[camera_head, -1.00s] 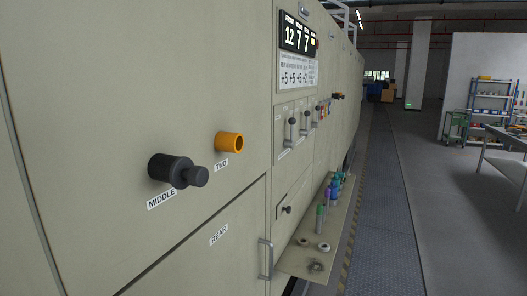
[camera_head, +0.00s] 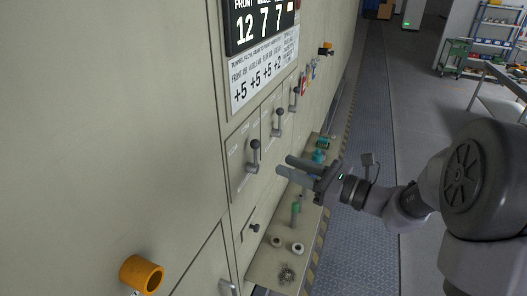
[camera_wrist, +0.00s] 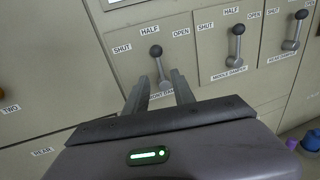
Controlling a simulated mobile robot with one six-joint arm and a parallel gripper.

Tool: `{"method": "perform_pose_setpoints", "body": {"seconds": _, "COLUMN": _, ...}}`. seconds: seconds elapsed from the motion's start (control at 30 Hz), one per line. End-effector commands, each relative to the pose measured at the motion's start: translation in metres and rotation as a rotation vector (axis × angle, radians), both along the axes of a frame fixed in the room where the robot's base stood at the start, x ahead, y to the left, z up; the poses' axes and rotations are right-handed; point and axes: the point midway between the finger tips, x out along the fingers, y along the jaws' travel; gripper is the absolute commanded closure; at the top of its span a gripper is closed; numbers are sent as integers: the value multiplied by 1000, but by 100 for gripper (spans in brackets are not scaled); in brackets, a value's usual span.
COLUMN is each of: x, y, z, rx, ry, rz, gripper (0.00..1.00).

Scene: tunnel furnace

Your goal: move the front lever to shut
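The front lever (camera_head: 253,155) is the nearest of three dark ball-topped levers on the furnace wall. In the wrist view the front lever (camera_wrist: 156,60) stands nearly upright, its knob below the HALF mark, between SHUT on the left and OPEN on the right. My gripper (camera_head: 284,166) is to the right of the lever in the head view, fingers pointing at the wall, apart from it. In the wrist view my gripper (camera_wrist: 160,84) is open, its fingers spread either side of the lever's lower part. The plate below the lever is partly hidden by the fingers.
The middle lever (camera_wrist: 237,43) and rear lever (camera_wrist: 294,30) stand to the right. A display (camera_head: 262,22) is above the levers. A shelf (camera_head: 262,270) with rings and a green-topped bottle (camera_head: 295,212) juts out below. An orange cylinder (camera_head: 141,274) sticks out at lower left.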

Motion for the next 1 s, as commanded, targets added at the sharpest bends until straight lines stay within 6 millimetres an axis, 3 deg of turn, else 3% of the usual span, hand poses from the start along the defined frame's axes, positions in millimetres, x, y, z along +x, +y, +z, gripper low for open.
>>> {"method": "perform_pose_setpoints", "body": {"seconds": 0.1, "x": 17, "y": 31, "z": 1, "rx": -1, "ry": 0, "rz": 6, "gripper": 69}}
{"method": "perform_pose_setpoints", "body": {"seconds": 0.33, "x": 38, "y": 64, "z": 1, "rx": -1, "ry": 0, "rz": 2, "gripper": 69}}
{"method": "perform_pose_setpoints", "body": {"seconds": 0.67, "x": 41, "y": 69, "z": 0, "rx": -2, "ry": 0, "rz": 1, "gripper": 69}}
{"method": "perform_pose_setpoints", "body": {"seconds": 0.83, "x": 41, "y": 69, "z": 0, "rx": -3, "ry": -1, "rz": 1, "gripper": 100}}
{"method": "perform_pose_setpoints", "body": {"seconds": 1.0, "x": 41, "y": 68, "z": 0, "rx": -3, "ry": -1, "rz": 1, "gripper": 100}}
